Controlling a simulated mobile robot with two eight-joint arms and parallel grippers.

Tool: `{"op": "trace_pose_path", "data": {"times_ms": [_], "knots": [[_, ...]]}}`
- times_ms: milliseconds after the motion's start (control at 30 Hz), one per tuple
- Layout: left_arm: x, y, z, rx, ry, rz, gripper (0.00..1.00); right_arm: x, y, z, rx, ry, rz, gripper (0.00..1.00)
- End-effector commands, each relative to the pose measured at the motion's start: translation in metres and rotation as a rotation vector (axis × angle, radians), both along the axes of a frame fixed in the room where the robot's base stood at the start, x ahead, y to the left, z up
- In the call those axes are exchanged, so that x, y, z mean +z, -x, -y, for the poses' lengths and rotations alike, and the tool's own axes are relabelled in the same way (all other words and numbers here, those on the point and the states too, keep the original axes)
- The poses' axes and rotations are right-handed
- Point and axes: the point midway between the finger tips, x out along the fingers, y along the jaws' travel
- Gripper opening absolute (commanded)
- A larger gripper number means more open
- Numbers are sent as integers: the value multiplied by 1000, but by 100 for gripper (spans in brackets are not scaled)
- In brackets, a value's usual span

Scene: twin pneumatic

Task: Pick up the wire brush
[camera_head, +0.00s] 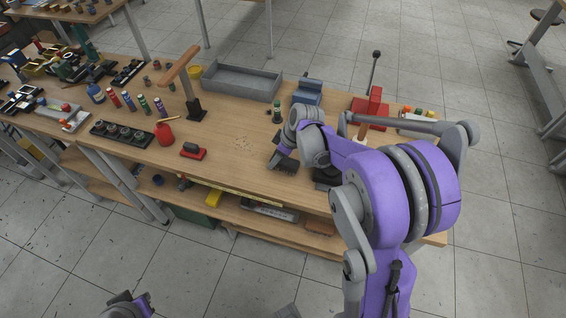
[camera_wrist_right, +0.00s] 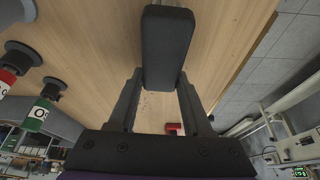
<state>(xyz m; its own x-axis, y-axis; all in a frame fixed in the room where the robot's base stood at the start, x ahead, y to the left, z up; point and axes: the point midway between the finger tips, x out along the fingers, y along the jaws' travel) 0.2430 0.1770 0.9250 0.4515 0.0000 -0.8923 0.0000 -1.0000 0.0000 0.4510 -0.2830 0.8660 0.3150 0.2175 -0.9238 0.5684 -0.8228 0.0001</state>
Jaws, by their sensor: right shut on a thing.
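My right gripper (camera_head: 285,158) is over the front part of the workbench (camera_head: 235,150), near the front edge. In the right wrist view, its two dark fingers (camera_wrist_right: 160,85) are on either side of a long, dark, rounded block (camera_wrist_right: 167,48), and it is shut on that block. I take the block to be the wire brush; its bristles do not show. In the head view the block is small and dark and hard to tell from the fingers. My left gripper is not in view; only part of my left arm shows at the bottom left.
A grey tray (camera_head: 240,80), a blue block (camera_head: 308,92), a green bottle (camera_head: 277,113) and a red vise (camera_head: 371,108) stand behind.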

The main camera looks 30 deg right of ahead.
Motion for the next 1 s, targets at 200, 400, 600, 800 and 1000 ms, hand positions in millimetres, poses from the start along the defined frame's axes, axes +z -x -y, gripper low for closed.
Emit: {"op": "trace_pose_path", "data": {"times_ms": [200,400,600,800,1000], "knots": [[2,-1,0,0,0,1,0,13,0,0,0,0,0,0],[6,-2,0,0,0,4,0,53,0,0,0,-1,1,0],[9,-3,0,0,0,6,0,87,0,0,0,0,0,0],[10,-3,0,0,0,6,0,100,0,0,0,0,0,0],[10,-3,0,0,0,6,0,100,0,0,0,0,0,0]]}}
